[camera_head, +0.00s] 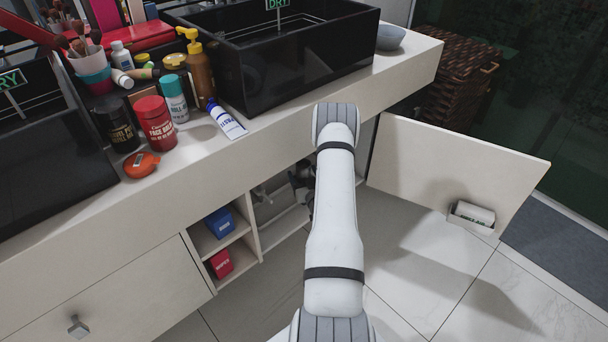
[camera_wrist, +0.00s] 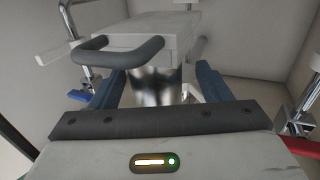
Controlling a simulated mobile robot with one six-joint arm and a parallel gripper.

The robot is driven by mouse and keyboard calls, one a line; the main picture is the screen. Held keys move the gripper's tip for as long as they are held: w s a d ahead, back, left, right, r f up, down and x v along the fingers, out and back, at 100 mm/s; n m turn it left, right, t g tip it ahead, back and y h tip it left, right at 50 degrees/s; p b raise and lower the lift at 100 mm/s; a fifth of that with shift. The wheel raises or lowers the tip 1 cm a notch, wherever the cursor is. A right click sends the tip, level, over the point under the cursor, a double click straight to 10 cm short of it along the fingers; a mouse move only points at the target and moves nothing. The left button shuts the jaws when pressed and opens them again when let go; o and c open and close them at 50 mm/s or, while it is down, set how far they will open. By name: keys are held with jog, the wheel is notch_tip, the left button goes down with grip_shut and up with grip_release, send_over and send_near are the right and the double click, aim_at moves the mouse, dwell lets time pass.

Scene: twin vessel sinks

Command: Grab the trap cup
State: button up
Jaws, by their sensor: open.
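In the wrist view, a shiny chrome cylinder (camera_wrist: 157,86), apparently the trap cup, sits between the two blue fingers of my gripper (camera_wrist: 160,75). The fingers are open, one on each side of it, and I cannot tell whether either touches it. Its upper part is hidden under a pale block (camera_wrist: 150,27), and its lower end by my gripper body. In the head view, my gripper (camera_head: 302,180) is a small dark shape at the open cabinet under the sink, mostly hidden behind my arm. The trap cup cannot be made out there.
An open cabinet door (camera_head: 450,165) with a small holder stands to the right of my arm. Shelves with a blue box (camera_head: 220,222) and a red box (camera_head: 221,263) are at left. Toiletries crowd the counter (camera_head: 270,130) above. Chrome pipes (camera_wrist: 72,22) flank the wrist view.

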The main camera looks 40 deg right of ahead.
jog(key=x, duration=0.1)
jog(key=b+x, duration=0.1)
jog(key=x, duration=0.1)
jog(key=shift+w+d+f, duration=0.1)
jog(key=shift+w+d, duration=0.1)
jog(key=shift+d, duration=0.1)
jog(key=c, duration=1.2)
